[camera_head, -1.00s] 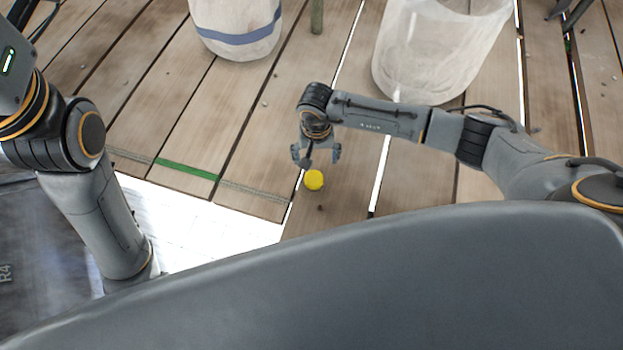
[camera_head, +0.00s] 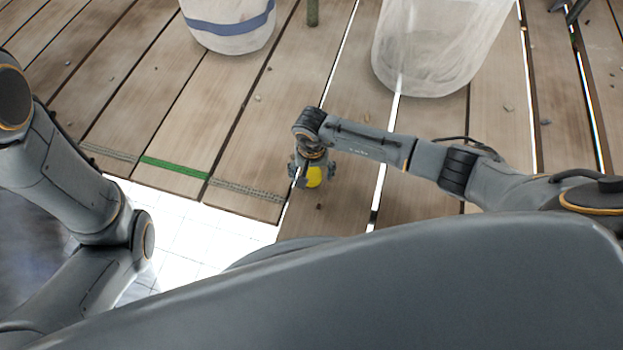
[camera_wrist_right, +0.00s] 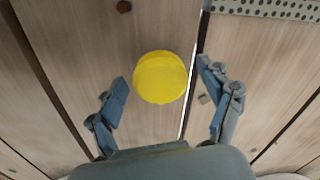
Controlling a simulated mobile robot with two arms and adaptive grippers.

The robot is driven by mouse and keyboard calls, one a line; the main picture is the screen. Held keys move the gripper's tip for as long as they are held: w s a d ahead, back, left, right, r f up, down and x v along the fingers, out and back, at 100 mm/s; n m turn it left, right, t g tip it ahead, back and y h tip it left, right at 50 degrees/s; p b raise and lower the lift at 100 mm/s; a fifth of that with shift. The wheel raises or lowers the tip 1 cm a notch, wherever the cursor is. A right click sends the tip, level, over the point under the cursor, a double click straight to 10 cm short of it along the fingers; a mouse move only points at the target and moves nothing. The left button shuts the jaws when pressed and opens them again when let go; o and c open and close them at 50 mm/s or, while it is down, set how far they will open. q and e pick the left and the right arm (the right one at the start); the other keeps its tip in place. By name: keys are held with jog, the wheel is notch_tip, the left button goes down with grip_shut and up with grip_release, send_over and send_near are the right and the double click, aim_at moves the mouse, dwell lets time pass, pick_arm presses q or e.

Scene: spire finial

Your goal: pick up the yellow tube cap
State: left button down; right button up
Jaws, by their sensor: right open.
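The yellow tube cap (camera_head: 314,177) lies on the plank floor in the head view, partly covered by my right gripper (camera_head: 305,178). In the right wrist view the cap (camera_wrist_right: 161,78) is a round yellow disc with a short side wall. It sits ahead of and between the spread fingers of my right gripper (camera_wrist_right: 168,95). The fingers are open, with room on both sides of the cap, and no contact shows. My left arm (camera_head: 75,190) comes in at the left, but its gripper is outside the view.
A white container with a blue band (camera_head: 230,25) and a translucent bin (camera_head: 435,50) stand on the planks beyond. A green strip (camera_head: 175,167) lies at the left, near the planks' edge, with a bright white area below. Gaps run between planks. Small pebbles are scattered about.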

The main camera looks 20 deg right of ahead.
jog(key=c, duration=1)
jog(key=shift+c, duration=0.2)
jog(key=shift+r, duration=0.1)
